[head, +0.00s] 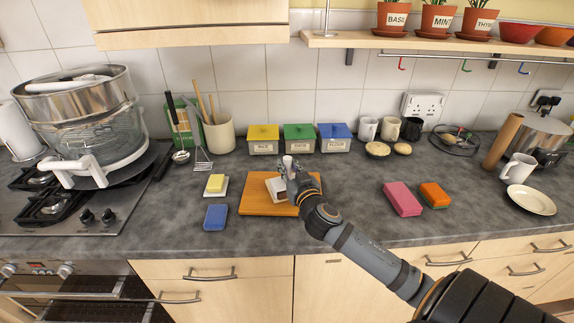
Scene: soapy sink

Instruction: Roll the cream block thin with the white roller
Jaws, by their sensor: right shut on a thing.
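A wooden board (252,202) lies on the grey worktop in the middle. My right gripper (287,174) is just above and behind this block, over the board. It is shut on the white roller (288,162), whose pale end stands up between the fingers. The rest of the roller is hidden by the gripper, and I cannot tell whether it touches the block. My left gripper is not in view.
A yellow block on a white dish (222,192) and a blue sponge (215,217) lie left of the board. Yellow (264,146), green (299,146) and blue (335,145) tins stand behind it. Pink (402,199) and orange (434,195) sponges lie to the right.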

